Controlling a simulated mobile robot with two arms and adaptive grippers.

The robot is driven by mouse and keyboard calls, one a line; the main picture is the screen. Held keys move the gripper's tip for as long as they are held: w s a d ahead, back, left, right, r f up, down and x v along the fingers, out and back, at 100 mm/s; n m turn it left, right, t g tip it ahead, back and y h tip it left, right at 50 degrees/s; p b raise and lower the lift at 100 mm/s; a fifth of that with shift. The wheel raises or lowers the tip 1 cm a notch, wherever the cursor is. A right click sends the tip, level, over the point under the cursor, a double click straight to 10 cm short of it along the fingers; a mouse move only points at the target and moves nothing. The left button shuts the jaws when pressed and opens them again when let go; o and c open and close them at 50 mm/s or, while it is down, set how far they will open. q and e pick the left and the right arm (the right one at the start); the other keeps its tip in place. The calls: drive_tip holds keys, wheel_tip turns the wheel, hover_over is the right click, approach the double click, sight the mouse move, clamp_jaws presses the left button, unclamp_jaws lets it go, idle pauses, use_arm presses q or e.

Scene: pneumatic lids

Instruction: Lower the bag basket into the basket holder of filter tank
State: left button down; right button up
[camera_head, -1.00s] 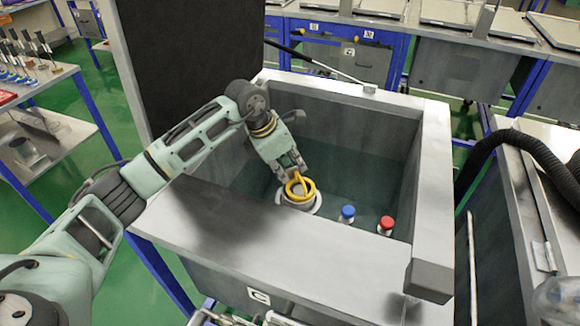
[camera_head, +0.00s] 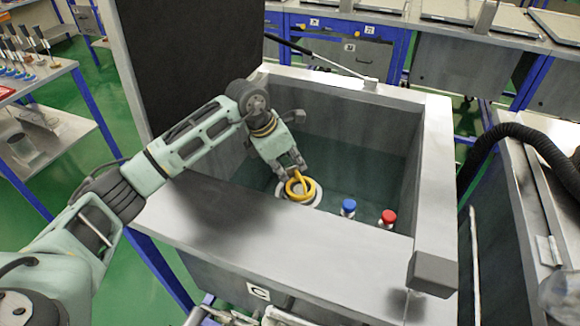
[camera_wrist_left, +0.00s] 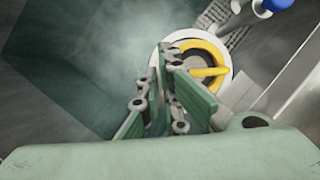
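The bag basket (camera_head: 311,188) shows as a yellow ring with a yellow handle bar. It sits within a pale round rim, the basket holder (camera_head: 313,203), low in the filter tank (camera_head: 434,180). The basket's body below the ring is hidden. In the left wrist view the ring (camera_wrist_left: 222,52) and its bar lie behind and right of my fingers. My left gripper (camera_head: 291,170) points down just above the ring. Its fingers look spread in the head view, with nothing clearly between them.
A blue-capped fitting (camera_head: 348,206) and a red-capped fitting (camera_head: 388,217) stand right of the basket in the tank. The tank's walls surround my left gripper. The dark lid (camera_head: 185,60) stands raised at the left. A black hose (camera_head: 490,150) lies outside, at the right.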

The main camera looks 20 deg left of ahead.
use_arm(q)
drive_tip(key=shift+f+b, duration=0.4)
drive_tip(key=shift+f, duration=0.05)
drive_tip(key=c, duration=2.5)
unclamp_jaws()
drive_tip(key=o, duration=0.6)
drive_tip(key=shift+o, duration=0.2)
drive_tip(key=shift+f, duration=0.15)
